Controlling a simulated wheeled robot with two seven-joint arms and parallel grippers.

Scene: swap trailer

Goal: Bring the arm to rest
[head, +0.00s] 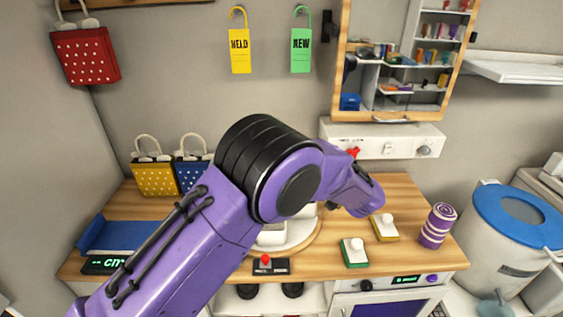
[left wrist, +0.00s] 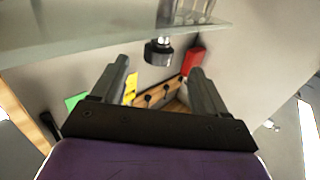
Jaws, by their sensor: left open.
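My purple left arm comes in from the lower left in the head view and bends at a black joint over the middle of the counter. Its far end points right, above the counter, and the gripper itself cannot be made out there. In the left wrist view my left gripper (left wrist: 158,70) has its two grey fingers well apart, with nothing held between them. My right gripper is in neither view.
The wooden counter (head: 410,255) holds a yellow bag (head: 155,179), a blue bag (head: 190,174), a blue tray (head: 120,236), a green-based block (head: 354,252) and a striped purple roll (head: 437,226). A blue-lidded bin (head: 485,250) stands right.

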